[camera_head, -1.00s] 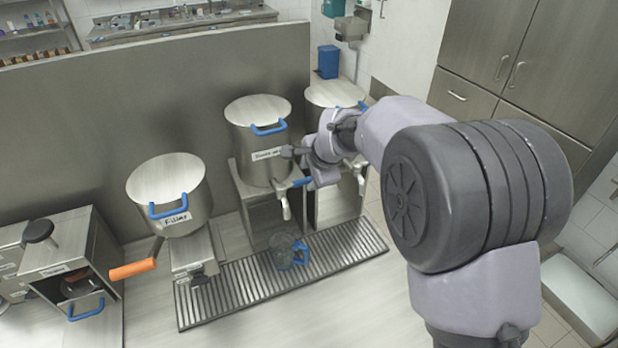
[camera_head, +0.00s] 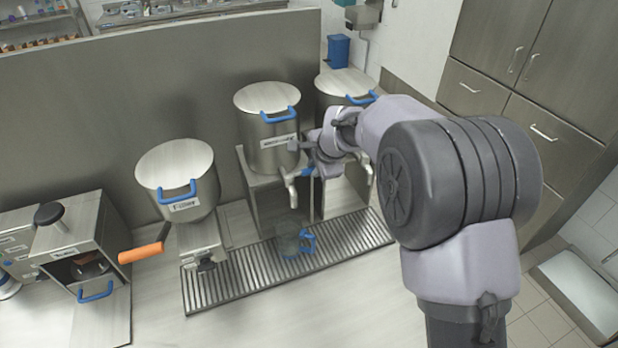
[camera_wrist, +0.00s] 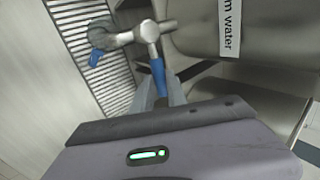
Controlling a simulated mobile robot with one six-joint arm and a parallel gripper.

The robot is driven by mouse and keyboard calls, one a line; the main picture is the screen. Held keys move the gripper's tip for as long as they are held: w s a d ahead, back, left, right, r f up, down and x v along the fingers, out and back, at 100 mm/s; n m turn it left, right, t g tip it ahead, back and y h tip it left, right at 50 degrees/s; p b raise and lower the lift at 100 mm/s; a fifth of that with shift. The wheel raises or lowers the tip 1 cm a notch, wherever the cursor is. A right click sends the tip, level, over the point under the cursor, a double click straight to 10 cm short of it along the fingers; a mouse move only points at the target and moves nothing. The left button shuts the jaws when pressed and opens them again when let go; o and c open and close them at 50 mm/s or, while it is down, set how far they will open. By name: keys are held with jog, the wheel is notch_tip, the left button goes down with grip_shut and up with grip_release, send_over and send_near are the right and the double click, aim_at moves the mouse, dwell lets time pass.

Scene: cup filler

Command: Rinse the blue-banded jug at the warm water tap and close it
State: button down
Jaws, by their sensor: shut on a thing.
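The jug (camera_head: 288,245) is clear, with a blue handle, and stands upright on the drip grate below the middle urn's tap (camera_head: 290,188). I cannot make out a band on it. It also shows in the wrist view (camera_wrist: 101,28), partly hidden by the tap (camera_wrist: 138,36). The urn in the wrist view carries a label ending "m water" (camera_wrist: 229,28). My gripper (camera_wrist: 160,88) is shut on the tap's blue lever (camera_wrist: 157,74). In the head view the lever (camera_head: 308,172) is partly hidden by my wrist. I cannot tell whether water runs.
The slotted drip grate (camera_head: 215,285) runs along the counter. A urn labelled as a filler (camera_head: 197,185) with an orange handle (camera_head: 141,253) stands to the left. Another urn (camera_head: 345,82) stands behind my arm. A steel box (camera_head: 85,235) is at far left. The front counter is clear.

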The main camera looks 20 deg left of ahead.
jog(key=m, duration=0.1)
jog(key=s+m+h, duration=0.1)
jog(key=s+m+t, duration=0.1)
jog(key=shift+d+h, duration=0.25)
jog(key=shift+h, duration=0.05)
dwell(0.3)
jog(key=shift+f, duration=0.1)
